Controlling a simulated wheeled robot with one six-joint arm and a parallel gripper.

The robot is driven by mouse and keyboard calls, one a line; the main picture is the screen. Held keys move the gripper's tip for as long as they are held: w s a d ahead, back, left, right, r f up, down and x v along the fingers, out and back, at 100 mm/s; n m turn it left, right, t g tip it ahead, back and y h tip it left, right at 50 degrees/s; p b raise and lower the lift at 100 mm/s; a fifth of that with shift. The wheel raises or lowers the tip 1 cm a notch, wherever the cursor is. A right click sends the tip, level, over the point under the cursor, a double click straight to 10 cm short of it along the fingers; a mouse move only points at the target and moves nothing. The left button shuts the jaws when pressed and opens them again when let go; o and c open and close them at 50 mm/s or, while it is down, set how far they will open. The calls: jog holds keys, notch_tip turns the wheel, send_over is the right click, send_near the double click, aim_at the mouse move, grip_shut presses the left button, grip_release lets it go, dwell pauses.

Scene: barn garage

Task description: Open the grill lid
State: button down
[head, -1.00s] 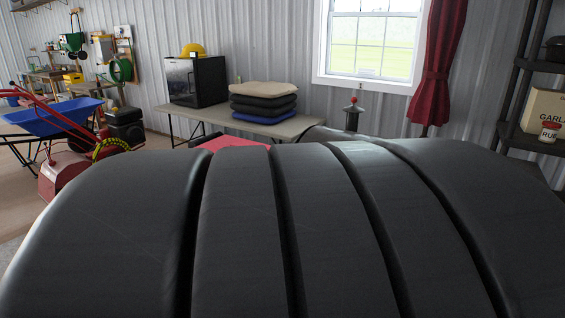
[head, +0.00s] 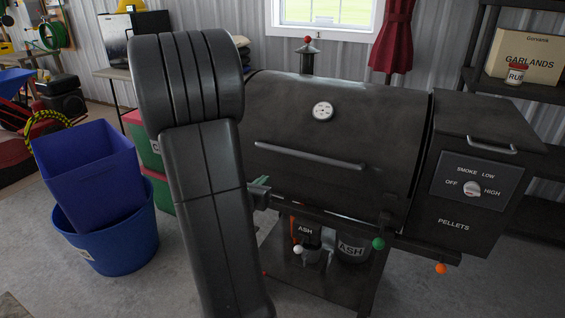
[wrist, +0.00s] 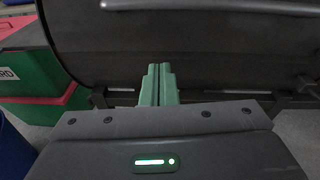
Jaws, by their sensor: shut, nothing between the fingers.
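The black pellet grill's lid (head: 380,125) is shut, with a round thermometer on its front. Its long metal handle (head: 305,155) runs across the lower part of the lid. In the wrist view the handle (wrist: 200,7) crosses the top edge, above and beyond my fingertips. My gripper (wrist: 159,70) is shut and empty, its green fingers together, pointing at the dark grill front below the handle. In the head view my arm hides the grill's left end, and only a bit of my gripper (head: 262,184) shows beside it.
A pellet hopper (head: 455,222) with a control panel adjoins the grill on the right. Blue bins (head: 88,180) and green boxes with red lids (head: 157,192) stand at the left. A shelf (head: 549,88) is behind on the right. Some floor at the front left is clear.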

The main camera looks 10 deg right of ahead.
jog(key=m, duration=0.1)
jog(key=p, duration=0.1)
send_near(287, 163)
jog(key=shift+h, duration=0.4)
jog(key=x, duration=0.4)
jog(key=shift+w+f, duration=0.2)
jog(key=shift+w, duration=0.2)
notch_tip(287, 163, up, 4)
jog(key=shift+s+a+f+p, duration=0.1)
jog(key=shift+s+a+p, duration=0.1)
jog(key=shift+p, duration=0.7)
